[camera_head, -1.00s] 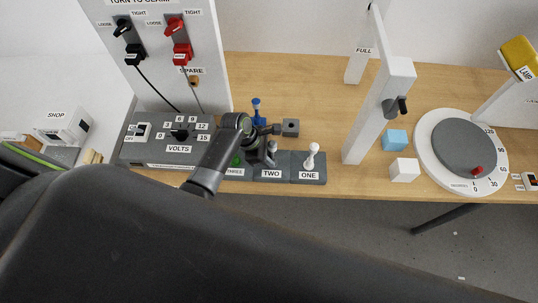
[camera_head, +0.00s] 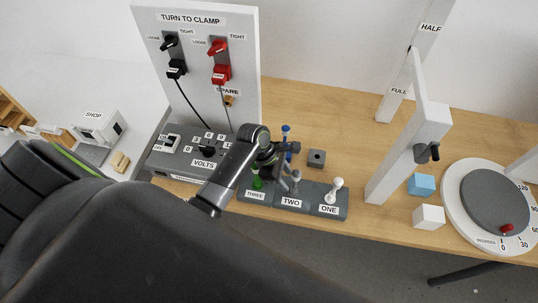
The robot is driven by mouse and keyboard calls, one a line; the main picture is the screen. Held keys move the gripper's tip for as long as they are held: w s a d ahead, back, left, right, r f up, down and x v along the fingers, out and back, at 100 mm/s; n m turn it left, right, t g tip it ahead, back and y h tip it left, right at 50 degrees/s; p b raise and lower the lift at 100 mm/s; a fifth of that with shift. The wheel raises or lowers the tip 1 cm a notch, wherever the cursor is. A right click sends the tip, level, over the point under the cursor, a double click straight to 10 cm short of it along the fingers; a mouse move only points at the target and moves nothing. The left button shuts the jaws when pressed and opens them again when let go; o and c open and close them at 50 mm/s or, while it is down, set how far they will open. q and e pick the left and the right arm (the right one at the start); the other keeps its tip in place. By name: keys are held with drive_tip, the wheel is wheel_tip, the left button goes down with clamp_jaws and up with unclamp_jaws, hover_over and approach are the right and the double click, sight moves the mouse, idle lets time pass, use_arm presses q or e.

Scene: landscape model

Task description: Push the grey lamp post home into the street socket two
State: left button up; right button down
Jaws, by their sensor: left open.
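The grey lamp post (camera_head: 296,180) stands roughly upright at socket two of the dark street block (camera_head: 312,203), behind the label TWO. How deep it sits I cannot tell. My left gripper (camera_head: 289,165) is open just behind and left of the post, very close to it; whether it touches I cannot tell. A white lamp post (camera_head: 335,189) stands at socket one. A green piece (camera_head: 257,183) shows at socket three, partly hidden by my arm. My right gripper is not in view.
A blue post (camera_head: 286,131) stands behind my gripper, and a small grey block with a hole (camera_head: 316,158) lies beyond. A white frame (camera_head: 400,150), a blue cube (camera_head: 421,184), a white cube (camera_head: 429,217) and a turntable (camera_head: 489,205) are to the right. The VOLTS box (camera_head: 185,165) is left.

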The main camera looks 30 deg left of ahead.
use_arm(q)
drive_tip(key=v, duration=1.2)
drive_tip(key=shift+b, duration=0.35)
